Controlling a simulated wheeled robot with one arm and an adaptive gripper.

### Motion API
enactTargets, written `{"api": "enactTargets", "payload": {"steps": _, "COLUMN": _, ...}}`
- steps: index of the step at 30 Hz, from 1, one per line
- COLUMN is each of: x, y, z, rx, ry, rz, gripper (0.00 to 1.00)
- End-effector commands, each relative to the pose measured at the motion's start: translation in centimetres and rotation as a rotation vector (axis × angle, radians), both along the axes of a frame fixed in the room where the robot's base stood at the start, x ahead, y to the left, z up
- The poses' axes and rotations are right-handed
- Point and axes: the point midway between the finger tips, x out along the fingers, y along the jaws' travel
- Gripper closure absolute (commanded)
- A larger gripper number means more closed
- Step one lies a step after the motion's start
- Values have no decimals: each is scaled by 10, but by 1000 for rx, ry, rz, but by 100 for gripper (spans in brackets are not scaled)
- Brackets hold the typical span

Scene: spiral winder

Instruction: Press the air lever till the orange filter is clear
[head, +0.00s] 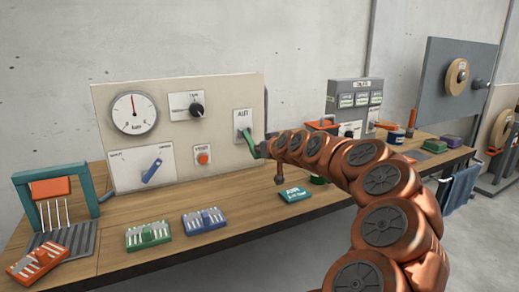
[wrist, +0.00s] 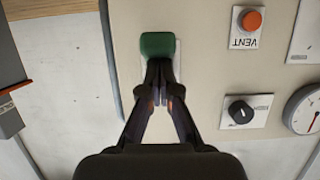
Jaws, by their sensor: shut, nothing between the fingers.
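A green lever (head: 248,139) slopes down from a white plate on the beige panel; the plate's lettering is hard to read. My gripper (head: 261,150) is at the lever's lower end, shut and empty. In the wrist view the fingertips (wrist: 160,68) meet right at the green lever end (wrist: 158,45); whether they touch or press it I cannot tell. An orange filter (head: 38,261) with pale marks lies at the table's front left. Its marks are too small to judge clearly.
A green filter (head: 147,235) and a blue filter (head: 204,220) lie on the wooden table. The panel holds a dial gauge (head: 134,112), a black knob (head: 197,109), a blue lever (head: 152,170) and an orange VENT button (head: 203,158). A teal frame (head: 20,200) stands at left.

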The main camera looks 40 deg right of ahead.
Motion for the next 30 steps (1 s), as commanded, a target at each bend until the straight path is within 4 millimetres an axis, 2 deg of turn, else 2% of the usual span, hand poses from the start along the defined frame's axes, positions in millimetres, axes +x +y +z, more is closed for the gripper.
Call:
{"api": "enactTargets", "payload": {"steps": 1, "x": 1, "y": 3, "z": -11, "rx": 10, "ry": 15, "rz": 10, "gripper": 100}}
{"api": "enactTargets", "payload": {"steps": 22, "x": 2, "y": 4, "z": -11, "rx": 11, "ry": 17, "rz": 11, "gripper": 100}}
{"api": "enactTargets", "payload": {"steps": 26, "x": 0, "y": 5, "z": -3, "rx": 9, "ry": 15, "rz": 12, "gripper": 100}}
{"api": "enactTargets", "payload": {"steps": 30, "x": -5, "y": 6, "z": 19, "rx": 4, "ry": 6, "rz": 6, "gripper": 100}}
